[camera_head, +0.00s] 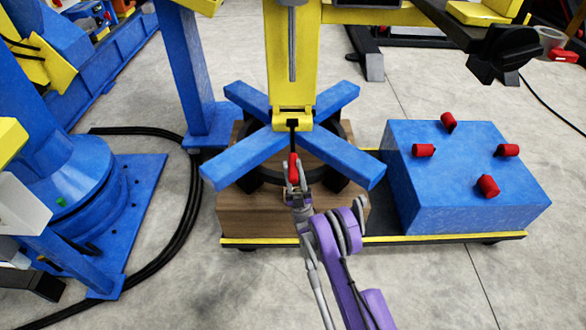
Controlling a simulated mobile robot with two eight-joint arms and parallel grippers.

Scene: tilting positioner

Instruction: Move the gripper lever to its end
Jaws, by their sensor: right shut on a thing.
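The gripper lever seems to be the small red handle (293,168) at the front of the blue cross-shaped fixture (248,157). A dark rod runs from it up to the yellow bracket above. My right gripper (297,180), on a purple and grey arm coming from below, is shut on the red handle, and its fingers hide part of it. The blue arms of the cross spread to both sides of my gripper. My left gripper is not in view.
A wooden block (260,218) stands below the cross on a yellow-edged platform. A blue box (450,195) with several red knobs stands to the right. Black cables (180,225) lie on the floor at left. The concrete floor in front is clear.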

